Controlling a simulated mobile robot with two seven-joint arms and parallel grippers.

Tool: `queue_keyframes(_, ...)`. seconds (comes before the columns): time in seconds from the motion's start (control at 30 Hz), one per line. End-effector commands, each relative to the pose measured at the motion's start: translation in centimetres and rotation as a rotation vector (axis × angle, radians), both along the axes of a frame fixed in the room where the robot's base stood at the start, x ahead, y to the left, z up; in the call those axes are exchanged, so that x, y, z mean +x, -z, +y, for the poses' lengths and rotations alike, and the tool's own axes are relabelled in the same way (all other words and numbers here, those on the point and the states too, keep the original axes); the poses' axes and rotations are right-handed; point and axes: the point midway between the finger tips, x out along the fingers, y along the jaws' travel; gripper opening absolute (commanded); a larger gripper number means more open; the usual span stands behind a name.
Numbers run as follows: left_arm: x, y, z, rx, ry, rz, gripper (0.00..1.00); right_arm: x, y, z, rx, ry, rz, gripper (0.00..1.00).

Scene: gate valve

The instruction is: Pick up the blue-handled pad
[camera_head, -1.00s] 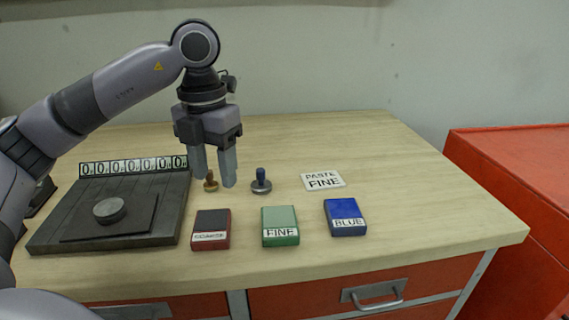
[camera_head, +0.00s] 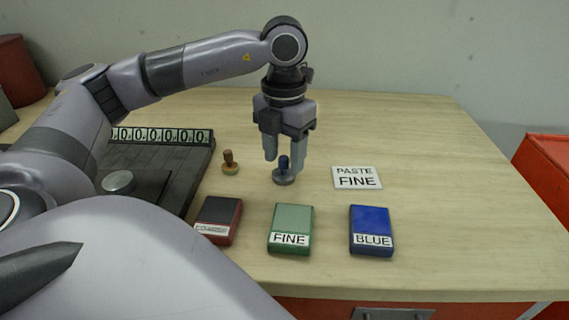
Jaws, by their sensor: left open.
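The blue-handled pad (camera_head: 284,178) stands upright on the wooden table, a grey round base with a blue knob. My left gripper (camera_head: 284,160) points straight down over it. Its fingers are open, one on each side of the blue handle, with the tips low near the base. I cannot tell whether the fingers touch the handle. A second pad with a brown handle (camera_head: 230,163) stands upright to the left, clear of the gripper. My right gripper is not in view.
A dark plate with a round disc (camera_head: 118,182) and a row of number cards (camera_head: 165,136) lies left. In front are a dark red box (camera_head: 219,218), a green "FINE" box (camera_head: 291,226) and a blue "BLUE" box (camera_head: 371,227). A "PASTE FINE" card (camera_head: 357,178) lies right.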

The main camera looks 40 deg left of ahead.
Motion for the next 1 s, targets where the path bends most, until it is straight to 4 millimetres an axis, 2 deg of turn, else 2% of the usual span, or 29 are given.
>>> queue_keyframes(0.1, -0.1, 1.1, 0.0, 0.000, -0.001, 0.001, 0.51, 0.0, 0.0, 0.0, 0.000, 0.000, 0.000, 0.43)
queue_keyframes(0.33, 0.0, 1.3, 0.0, -0.001, 0.000, 0.000, 0.51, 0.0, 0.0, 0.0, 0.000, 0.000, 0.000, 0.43)
queue_keyframes(0.37, 0.0, 1.3, 0.0, -0.001, 0.000, 0.000, 0.47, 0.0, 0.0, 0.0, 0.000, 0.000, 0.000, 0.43)
queue_keyframes(0.5, 0.0, 1.3, 0.0, -0.001, 0.000, 0.000, 0.02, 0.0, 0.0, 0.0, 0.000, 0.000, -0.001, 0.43)
queue_keyframes(0.53, 0.0, 1.3, 0.0, -0.001, 0.000, 0.000, 0.00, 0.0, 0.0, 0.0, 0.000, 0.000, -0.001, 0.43)
queue_keyframes(0.87, 0.0, 1.1, 0.0, -0.001, -0.001, -0.002, 0.00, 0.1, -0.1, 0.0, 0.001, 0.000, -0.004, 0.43)
queue_keyframes(1.0, 0.0, 0.3, 0.0, -0.001, -0.001, -0.002, 0.00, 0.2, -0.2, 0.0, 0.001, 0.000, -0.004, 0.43)
